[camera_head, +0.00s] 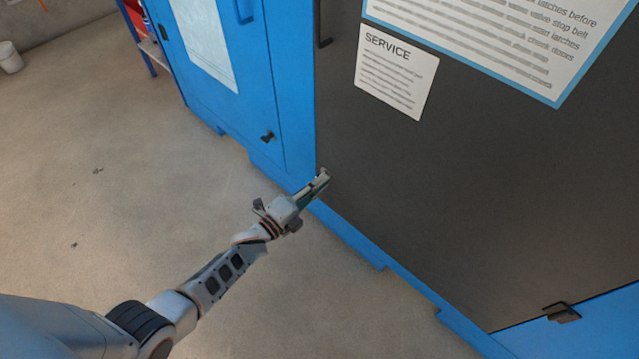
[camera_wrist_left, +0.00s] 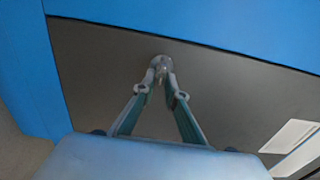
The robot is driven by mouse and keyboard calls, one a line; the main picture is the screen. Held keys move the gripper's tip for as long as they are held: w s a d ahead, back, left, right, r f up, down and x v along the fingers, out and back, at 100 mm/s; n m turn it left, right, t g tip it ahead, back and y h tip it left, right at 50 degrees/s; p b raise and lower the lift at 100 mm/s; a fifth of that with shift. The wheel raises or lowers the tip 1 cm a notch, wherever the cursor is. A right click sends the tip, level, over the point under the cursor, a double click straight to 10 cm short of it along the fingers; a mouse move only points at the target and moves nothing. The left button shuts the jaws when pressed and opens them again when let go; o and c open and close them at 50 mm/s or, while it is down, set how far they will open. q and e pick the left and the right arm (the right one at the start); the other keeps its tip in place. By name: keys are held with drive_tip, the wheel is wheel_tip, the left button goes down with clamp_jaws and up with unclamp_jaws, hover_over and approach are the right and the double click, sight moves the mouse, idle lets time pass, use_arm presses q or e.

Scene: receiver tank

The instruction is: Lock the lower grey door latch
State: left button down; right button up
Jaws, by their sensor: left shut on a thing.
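The grey door (camera_head: 440,190) is a large dark panel in a blue frame. My left gripper (camera_head: 322,180) is at its lower left edge. In the left wrist view, the fingers (camera_wrist_left: 161,70) come together in front of the dark door (camera_wrist_left: 95,75), close to the blue frame. They are shut on a small part, which I take to be the lower grey door latch; the fingertips hide most of it, and its angle cannot be told. A dark handle-like latch (camera_head: 323,28) shows higher on the same door edge. My right gripper is not in view.
A blue cabinet door (camera_head: 215,95) with a small black knob (camera_head: 267,136) stands left of the grey door. A black bracket-like handle (camera_head: 562,313) sits at the lower right.

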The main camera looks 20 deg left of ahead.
use_arm(q)
drive_tip(key=c, duration=2.2)
unclamp_jaws()
drive_tip(key=shift+a, duration=0.1)
drive_tip(key=v, duration=1.2)
